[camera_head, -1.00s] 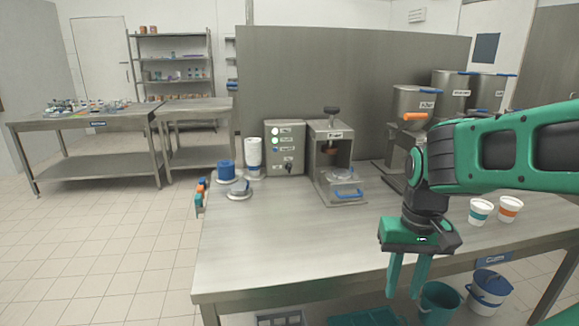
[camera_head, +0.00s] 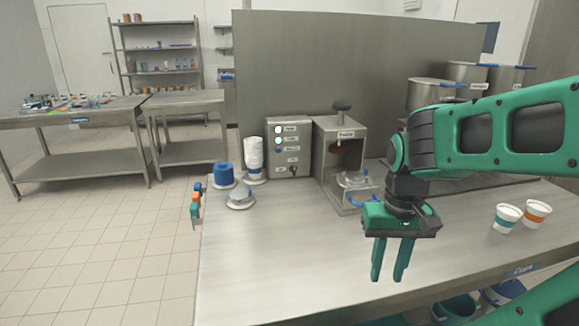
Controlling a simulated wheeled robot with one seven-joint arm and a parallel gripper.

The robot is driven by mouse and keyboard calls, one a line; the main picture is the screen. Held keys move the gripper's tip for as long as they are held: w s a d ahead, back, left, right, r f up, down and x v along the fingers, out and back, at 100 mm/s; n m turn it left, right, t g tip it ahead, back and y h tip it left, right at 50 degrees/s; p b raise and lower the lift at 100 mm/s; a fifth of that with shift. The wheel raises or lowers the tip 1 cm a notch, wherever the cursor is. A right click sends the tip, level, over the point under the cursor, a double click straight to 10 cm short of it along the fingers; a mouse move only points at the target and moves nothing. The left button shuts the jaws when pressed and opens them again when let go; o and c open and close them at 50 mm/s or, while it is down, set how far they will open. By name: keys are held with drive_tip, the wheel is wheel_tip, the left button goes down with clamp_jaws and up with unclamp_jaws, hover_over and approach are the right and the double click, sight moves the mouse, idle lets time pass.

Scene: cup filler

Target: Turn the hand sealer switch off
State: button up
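A grey control box (camera_head: 289,147) stands at the back of the steel table, with a column of round indicators and small labels too small to read. A small black knob-like switch (camera_head: 293,170) is low on its front; its setting cannot be told. Right of the box stands a steel press-like machine (camera_head: 325,150) with a black top handle (camera_head: 342,105) and an open front; it may be the hand sealer. My gripper (camera_head: 388,278) points down over the table, in front and to the right of both. Its green fingers are apart with nothing between them. My arm hides part of the table behind.
A blue roll (camera_head: 224,174), a white cup stack (camera_head: 253,157) and a round lidded piece (camera_head: 239,199) stand left of the box. Two paper cups (camera_head: 507,217) (camera_head: 536,213) are at the right. Steel pots (camera_head: 436,92) stand behind my arm. The table (camera_head: 270,250) is clear in front.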

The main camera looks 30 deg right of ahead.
drive_tip(key=w+d+r+t, duration=0.1)
drive_tip(key=w+d+r, duration=0.2)
drive_tip(key=w, duration=0.6)
drive_tip(key=w+d+r+n+h, duration=0.1)
drive_tip(key=w+d+r, duration=0.2)
drive_tip(key=w, duration=0.6)
drive_tip(key=w+d+r+t, duration=0.1)
drive_tip(key=w+d+r, duration=0.1)
drive_tip(key=w, duration=0.7)
drive_tip(key=n+t, duration=0.2)
approach(294, 165)
drive_tip(key=shift+h, duration=0.3)
drive_tip(key=x, duration=0.9)
drive_tip(key=shift+s+a+f, duration=0.1)
drive_tip(key=shift+a+f, duration=0.05)
drive_tip(key=shift+a, duration=0.1)
drive_tip(key=shift+c, duration=0.3)
drive_tip(key=shift+t, duration=0.3)
clamp_jaws()
